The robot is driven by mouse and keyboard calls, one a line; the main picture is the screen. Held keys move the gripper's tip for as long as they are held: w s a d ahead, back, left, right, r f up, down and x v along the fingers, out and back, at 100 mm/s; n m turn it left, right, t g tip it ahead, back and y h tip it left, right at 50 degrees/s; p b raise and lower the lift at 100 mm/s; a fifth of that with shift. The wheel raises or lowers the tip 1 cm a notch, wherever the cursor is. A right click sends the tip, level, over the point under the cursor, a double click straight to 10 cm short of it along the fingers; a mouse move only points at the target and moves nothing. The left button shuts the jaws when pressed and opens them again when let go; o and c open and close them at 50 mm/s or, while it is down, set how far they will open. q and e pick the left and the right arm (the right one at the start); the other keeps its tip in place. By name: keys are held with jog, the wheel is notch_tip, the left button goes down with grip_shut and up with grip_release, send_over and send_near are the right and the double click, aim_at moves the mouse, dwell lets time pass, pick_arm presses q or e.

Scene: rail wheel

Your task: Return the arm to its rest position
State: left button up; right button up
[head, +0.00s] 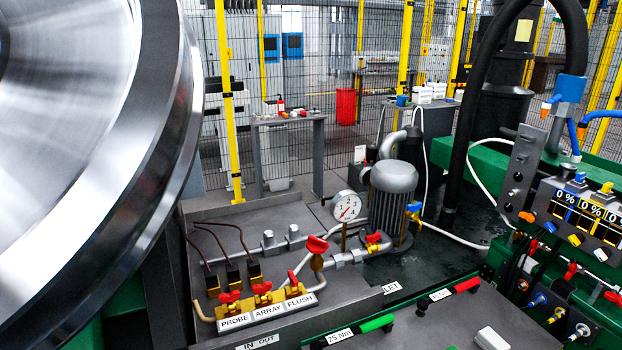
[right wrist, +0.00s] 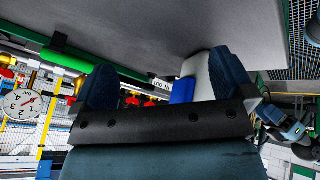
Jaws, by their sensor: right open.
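My right gripper (right wrist: 160,82) shows in the right wrist view, with two dark blue ribbed fingers spread wide apart. It is open. A white and blue block (right wrist: 196,78) shows between the fingers, close to the right one; the frames do not settle how far beyond them it is. Neither gripper shows in the head view, and my left gripper is not seen. A white block (head: 491,339) lies on the dark tabletop (head: 440,330) at the bottom of the head view.
A green-handled tool (head: 376,324) and a red-handled tool (head: 467,285) lie along the bench. A large steel wheel (head: 80,150) fills the left. A valve block (head: 265,305), pressure gauge (head: 346,206) and motor (head: 393,195) stand in the middle. A control panel (head: 585,215) is at right.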

jog(key=s+a+m+t+p, duration=0.1)
jog(key=s+m, duration=0.1)
jog(key=s, duration=0.1)
jog(key=s+a+m+t+p, duration=0.1)
jog(key=s+m, duration=0.1)
jog(key=s, duration=0.1)
jog(key=s+a+m+t+p, duration=0.1)
jog(key=s+m, duration=0.1)
jog(key=shift+s+a+y, duration=0.3)
jog(key=shift+s, duration=0.1)
jog(key=s+d+r+m+t+h+p, duration=0.1)
jog(key=s+d+r+m+t+p, duration=0.1)
jog(key=s+m, duration=0.4)
jog(key=s+t, duration=0.1)
jog(key=s, duration=0.2)
jog(key=shift+s+d+m+h+p, duration=0.2)
jog(key=shift+s+m+h+p, duration=0.1)
jog(key=shift+s+p, duration=0.1)
